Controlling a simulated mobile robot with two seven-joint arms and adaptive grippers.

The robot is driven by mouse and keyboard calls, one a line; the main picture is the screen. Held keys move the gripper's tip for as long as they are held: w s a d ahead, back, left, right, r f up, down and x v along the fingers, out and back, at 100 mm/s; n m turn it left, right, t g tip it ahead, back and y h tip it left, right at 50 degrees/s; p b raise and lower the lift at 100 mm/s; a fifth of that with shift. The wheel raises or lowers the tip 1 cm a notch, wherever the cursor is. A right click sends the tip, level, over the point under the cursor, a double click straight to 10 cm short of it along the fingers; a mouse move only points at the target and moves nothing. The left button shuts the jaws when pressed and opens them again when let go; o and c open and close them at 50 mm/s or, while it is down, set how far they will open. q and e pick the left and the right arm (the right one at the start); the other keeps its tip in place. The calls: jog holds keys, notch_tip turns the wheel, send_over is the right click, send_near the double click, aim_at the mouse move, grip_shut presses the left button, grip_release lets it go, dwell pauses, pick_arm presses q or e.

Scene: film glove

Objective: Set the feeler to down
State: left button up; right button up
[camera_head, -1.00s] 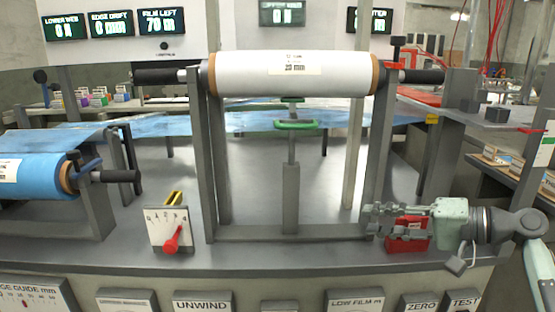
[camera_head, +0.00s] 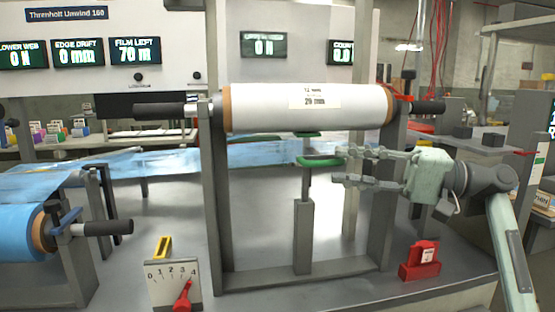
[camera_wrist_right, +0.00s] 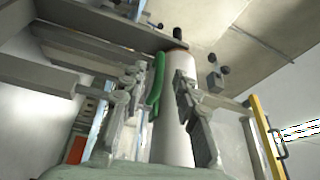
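The feeler is a grey post (camera_head: 303,235) with a green handle (camera_head: 320,161) and a green top piece (camera_head: 309,134) just under the white roll (camera_head: 270,106). I cannot tell whether the top piece touches the roll. My right gripper (camera_head: 341,166) is open, its fingers pointing left at the right end of the green handle. In the right wrist view the green handle (camera_wrist_right: 156,84) shows between the open fingers (camera_wrist_right: 160,85), nearer the left one, with the white roll (camera_wrist_right: 176,110) behind. No grip on it is visible. My left gripper is out of view.
Grey uprights (camera_head: 380,215) flank the feeler; my right arm reaches in from the right. A red block (camera_head: 420,258) sits on the table at right. A dial with a red pointer (camera_head: 173,284) and a blue roll (camera_head: 20,232) are at left.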

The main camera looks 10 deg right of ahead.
aim_at(316, 162)
jog(key=shift+w+a, duration=0.1)
jog(key=shift+a, duration=0.3)
jog(key=p+x, duration=0.1)
jog(key=x, duration=0.5)
jog(key=shift+w+a, duration=0.15)
jog(key=shift+a, duration=0.15)
jog(key=shift+w+a, duration=0.1)
jog(key=shift+a, duration=0.15)
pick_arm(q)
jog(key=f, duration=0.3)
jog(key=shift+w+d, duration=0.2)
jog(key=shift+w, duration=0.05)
pick_arm(e)
jog(key=shift+a, duration=0.1)
jog(key=shift+c, duration=0.6)
grip_shut()
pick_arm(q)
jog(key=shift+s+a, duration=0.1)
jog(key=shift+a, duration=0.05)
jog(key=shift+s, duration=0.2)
pick_arm(e)
jog(key=shift+r, duration=0.1)
